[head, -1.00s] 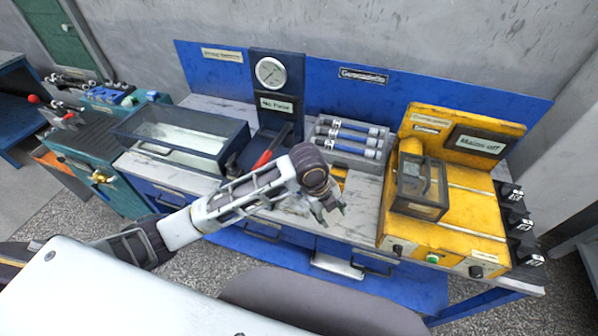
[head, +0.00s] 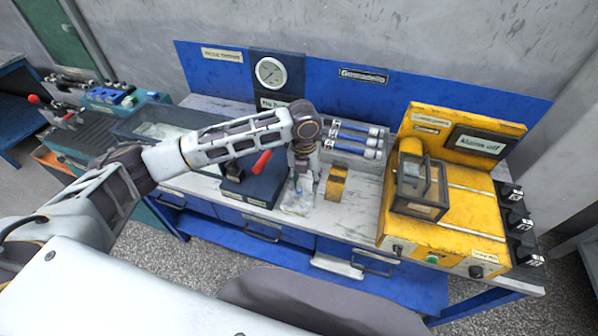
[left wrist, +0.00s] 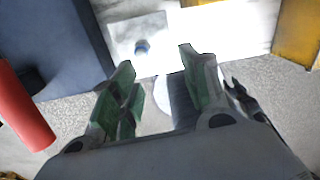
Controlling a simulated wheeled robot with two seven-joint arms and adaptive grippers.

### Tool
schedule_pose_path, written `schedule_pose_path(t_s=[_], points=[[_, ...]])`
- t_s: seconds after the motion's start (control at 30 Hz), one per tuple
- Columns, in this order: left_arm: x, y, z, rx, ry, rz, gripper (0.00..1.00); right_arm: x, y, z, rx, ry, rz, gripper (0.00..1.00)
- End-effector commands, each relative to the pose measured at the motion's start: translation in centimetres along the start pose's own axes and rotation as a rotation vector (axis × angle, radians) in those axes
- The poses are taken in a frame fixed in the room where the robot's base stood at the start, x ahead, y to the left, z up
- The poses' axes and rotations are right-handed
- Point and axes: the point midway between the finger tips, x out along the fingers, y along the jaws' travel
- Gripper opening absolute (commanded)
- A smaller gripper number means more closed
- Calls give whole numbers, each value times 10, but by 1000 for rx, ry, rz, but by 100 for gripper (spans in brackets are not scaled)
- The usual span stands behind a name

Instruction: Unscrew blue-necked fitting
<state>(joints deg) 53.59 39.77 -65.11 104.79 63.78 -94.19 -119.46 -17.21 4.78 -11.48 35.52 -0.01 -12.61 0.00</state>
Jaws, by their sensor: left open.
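A small bluish round piece (left wrist: 142,47) stands on a pale square plate (left wrist: 118,30) in the left wrist view; it may be the blue-necked fitting, but it is too small to be sure. The plate also shows in the head view (head: 296,207), on the bench below my left gripper (head: 301,182). My left gripper points down over the plate, its green-padded fingers apart in the left wrist view (left wrist: 156,62). The gripper hides the small piece in the head view. My right gripper is not in view.
A dark blue press with a red handle (head: 262,163) stands just left of the gripper. A yellow block (head: 337,184) lies to its right, with a grey rack (head: 357,154) of blue-ended cylinders behind. A yellow machine (head: 460,205) fills the bench's right side.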

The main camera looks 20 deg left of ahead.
Motion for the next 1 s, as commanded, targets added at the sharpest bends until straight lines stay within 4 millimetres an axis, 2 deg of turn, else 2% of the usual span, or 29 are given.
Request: schedule_pose_path(t_s=[0.1,0.27,0.77,1.0], points=[[-7,13,9,48,6,21,46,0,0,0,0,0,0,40],[-11,22,14,82,15,33,46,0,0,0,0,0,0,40],[-11,22,15,89,17,34,46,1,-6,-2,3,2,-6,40],[-4,23,14,89,17,34,46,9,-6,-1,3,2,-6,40]])
